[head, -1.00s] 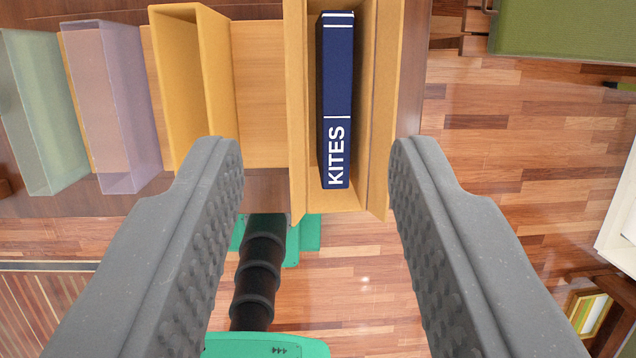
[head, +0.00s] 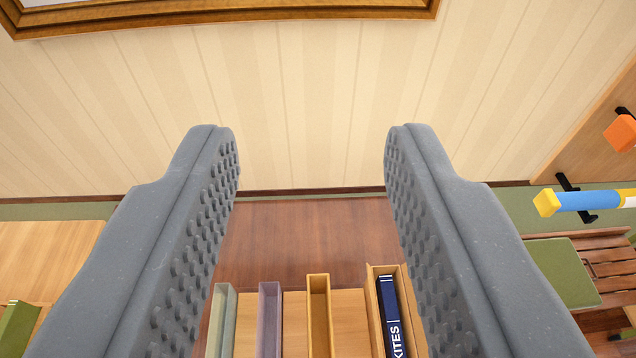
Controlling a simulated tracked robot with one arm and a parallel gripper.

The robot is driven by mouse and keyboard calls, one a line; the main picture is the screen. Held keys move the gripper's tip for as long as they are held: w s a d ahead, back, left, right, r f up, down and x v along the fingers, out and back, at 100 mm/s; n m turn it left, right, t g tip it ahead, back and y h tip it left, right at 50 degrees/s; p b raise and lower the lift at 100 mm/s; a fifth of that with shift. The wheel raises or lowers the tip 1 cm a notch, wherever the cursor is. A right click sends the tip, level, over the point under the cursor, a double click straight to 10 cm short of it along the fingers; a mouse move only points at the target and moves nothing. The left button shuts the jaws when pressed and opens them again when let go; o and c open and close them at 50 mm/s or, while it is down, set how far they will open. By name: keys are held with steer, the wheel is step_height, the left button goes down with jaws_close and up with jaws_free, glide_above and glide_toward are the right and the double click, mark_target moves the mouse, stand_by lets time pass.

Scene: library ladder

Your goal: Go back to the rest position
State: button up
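My gripper (head: 312,140) is open and empty, its two grey studded fingers wide apart in front of a striped cream wall. The dark blue KITES book (head: 388,305) stands in a tan wooden holder (head: 373,318) at the bottom of the view, apart from the fingers. The right finger hides part of the holder's right side.
A gold picture frame (head: 230,17) hangs above. A bench with a green cushion (head: 563,272) stands at right.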

stand_by(0.3)
step_height(320, 180, down, 12)
steer(key=b, duration=1.2)
